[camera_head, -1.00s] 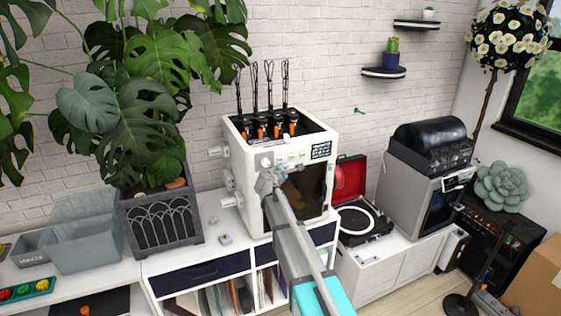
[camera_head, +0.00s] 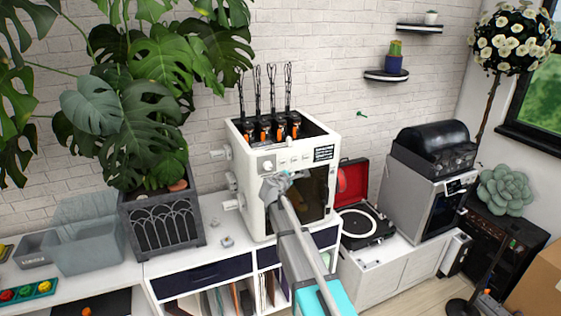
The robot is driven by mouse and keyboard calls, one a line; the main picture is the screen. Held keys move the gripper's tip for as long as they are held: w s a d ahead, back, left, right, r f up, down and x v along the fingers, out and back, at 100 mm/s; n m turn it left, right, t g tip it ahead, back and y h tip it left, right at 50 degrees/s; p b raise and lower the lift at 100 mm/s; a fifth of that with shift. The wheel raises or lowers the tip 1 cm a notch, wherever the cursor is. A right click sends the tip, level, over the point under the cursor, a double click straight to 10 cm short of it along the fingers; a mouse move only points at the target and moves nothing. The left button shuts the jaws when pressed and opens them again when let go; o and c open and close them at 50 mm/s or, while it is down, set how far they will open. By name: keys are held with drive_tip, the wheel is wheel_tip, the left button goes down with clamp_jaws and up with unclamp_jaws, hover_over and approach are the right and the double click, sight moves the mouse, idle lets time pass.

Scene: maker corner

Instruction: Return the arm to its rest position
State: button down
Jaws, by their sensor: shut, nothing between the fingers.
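My arm reaches up from the bottom middle of the head view. My gripper (camera_head: 283,180) is at its far end, in front of the white 3D printer (camera_head: 256,200). The gripper overlaps the printer's front in the picture, near its controls and dark door. I cannot tell whether it touches the printer. The gripper is small here, with its fingers together and no object seen in it.
A potted monstera (camera_head: 162,220) stands left of the printer on the white cabinet (camera_head: 200,262). A grey bin (camera_head: 88,248) is further left. A record player (camera_head: 362,222) with an open red lid and a second machine (camera_head: 412,205) stand to the right.

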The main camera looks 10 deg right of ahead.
drive_tip(key=s+d+f+m+g+y+b, duration=0.1)
drive_tip(key=s+d+f+m+g, duration=0.25)
drive_tip(key=s+f+m, duration=0.45)
drive_tip(key=s+d+f+m+g+y+b, duration=0.15)
drive_tip(key=s+f+m+g, duration=0.3)
drive_tip(key=s, duration=0.75)
drive_tip(key=s+a+f+m+g+y, duration=0.2)
drive_tip(key=s+m, duration=0.1)
drive_tip(key=s, duration=0.6)
drive_tip(key=s+a+f+m+g+y, duration=0.2)
drive_tip(key=s+a+m+g+y, duration=0.1)
drive_tip(key=s, duration=0.6)
drive_tip(key=shift+f, duration=0.2)
drive_tip(key=shift+a, duration=0.1)
